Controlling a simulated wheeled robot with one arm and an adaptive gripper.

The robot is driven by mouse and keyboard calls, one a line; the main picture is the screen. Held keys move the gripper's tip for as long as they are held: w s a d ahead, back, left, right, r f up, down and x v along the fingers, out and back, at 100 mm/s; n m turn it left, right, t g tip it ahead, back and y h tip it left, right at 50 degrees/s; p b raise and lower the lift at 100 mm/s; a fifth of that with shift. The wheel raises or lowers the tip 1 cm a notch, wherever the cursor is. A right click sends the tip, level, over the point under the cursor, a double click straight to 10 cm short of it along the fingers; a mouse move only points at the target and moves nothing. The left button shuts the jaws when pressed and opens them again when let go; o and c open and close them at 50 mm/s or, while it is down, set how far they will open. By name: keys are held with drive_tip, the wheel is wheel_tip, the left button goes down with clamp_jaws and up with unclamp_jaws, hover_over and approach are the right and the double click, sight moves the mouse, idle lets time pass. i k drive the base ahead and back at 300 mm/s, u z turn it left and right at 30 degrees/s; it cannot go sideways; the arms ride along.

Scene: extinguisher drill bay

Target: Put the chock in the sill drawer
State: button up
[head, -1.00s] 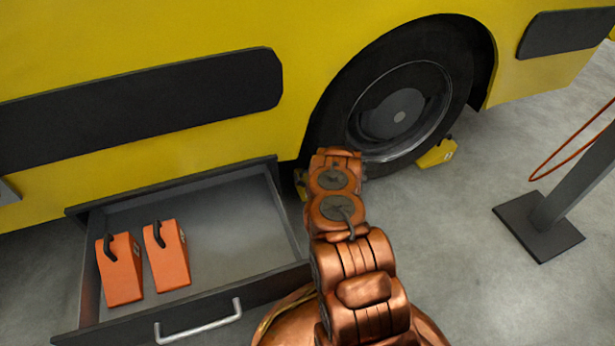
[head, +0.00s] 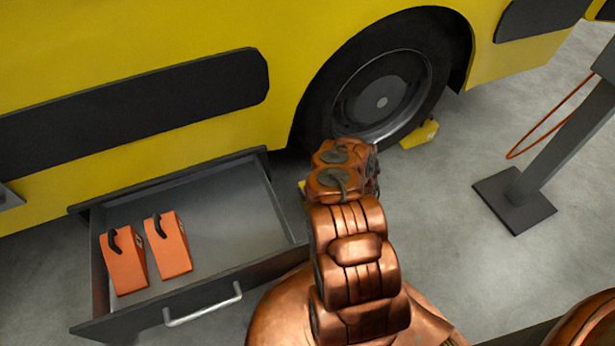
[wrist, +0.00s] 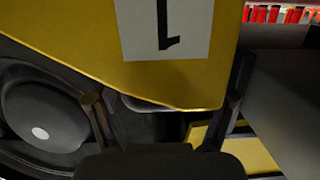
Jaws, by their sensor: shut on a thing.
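The sill drawer (head: 268,262) is pulled open below the yellow vehicle, at the lower left of the head view. Two orange wedge blocks with black handles, one at the left (head: 124,268) and one beside it (head: 170,250), lie in its left part; its right part is bare. My gripper (wrist: 168,85) is shut on a yellow chock (wrist: 75,30) with a white label marked 1, large and close in the wrist view. In the head view my arm hides the gripper. A small yellow piece (head: 301,187) shows left of the arm, near the drawer's right side; I cannot tell whether it is the held chock.
The vehicle's wheel (head: 382,100) stands behind my arm. Another yellow chock (head: 420,133) is on the floor at the wheel's right. A grey post on a square base (head: 513,200), with a red cord, stands at the right. Grey floor between wheel and post is clear.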

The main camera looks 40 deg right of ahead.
sight(247, 225)
drive_tip(key=k, duration=1)
